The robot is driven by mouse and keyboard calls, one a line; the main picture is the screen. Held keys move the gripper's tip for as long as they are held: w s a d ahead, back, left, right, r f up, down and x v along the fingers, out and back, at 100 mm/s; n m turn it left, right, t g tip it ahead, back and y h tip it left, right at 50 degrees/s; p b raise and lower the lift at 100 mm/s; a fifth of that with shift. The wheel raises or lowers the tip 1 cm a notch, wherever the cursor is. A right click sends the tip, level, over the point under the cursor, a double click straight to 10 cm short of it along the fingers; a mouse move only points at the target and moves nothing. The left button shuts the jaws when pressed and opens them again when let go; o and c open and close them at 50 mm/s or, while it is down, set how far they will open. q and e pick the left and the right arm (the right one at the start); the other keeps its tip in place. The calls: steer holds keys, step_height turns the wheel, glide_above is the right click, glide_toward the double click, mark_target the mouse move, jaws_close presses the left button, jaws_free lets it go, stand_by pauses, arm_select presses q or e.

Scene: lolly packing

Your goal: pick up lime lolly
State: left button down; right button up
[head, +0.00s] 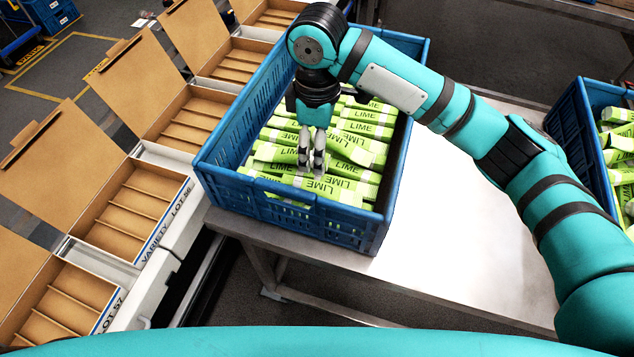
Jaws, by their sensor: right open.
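Several lime lollies (351,148) in green wrappers marked LIME lie in a pile inside a blue crate (330,226) on the steel table. My right gripper (311,168) points down into the crate, with its fingertips at the front part of the pile. It is open, and its fingers cover parts of the lollies behind them. I cannot tell whether the fingertips touch a wrapper. My left gripper is not in the view.
Open cardboard boxes with dividers (135,207) stand in a row at the left, lids up. A second blue crate (578,125) with green packs stands at the right edge. The steel table (460,235) is bare between the crates.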

steer(key=p, duration=0.1)
glide_above(317, 185)
steer(key=f, duration=0.5)
steer(key=shift+s+f, duration=0.3)
step_height(317, 185, down, 2)
steer(key=shift+w+f+p, duration=0.1)
steer(key=shift+f+p, duration=0.1)
steer(key=shift+p, duration=0.1)
steer(key=shift+f, duration=0.25)
step_height(317, 185, down, 4)
steer(key=shift+w+r+p, duration=0.15)
steer(key=shift+p, duration=0.85)
steer(key=shift+f, duration=0.5)
steer(key=c, duration=1.3)
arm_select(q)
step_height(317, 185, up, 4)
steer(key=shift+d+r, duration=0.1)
arm_select(e)
steer(key=shift+r, duration=0.15)
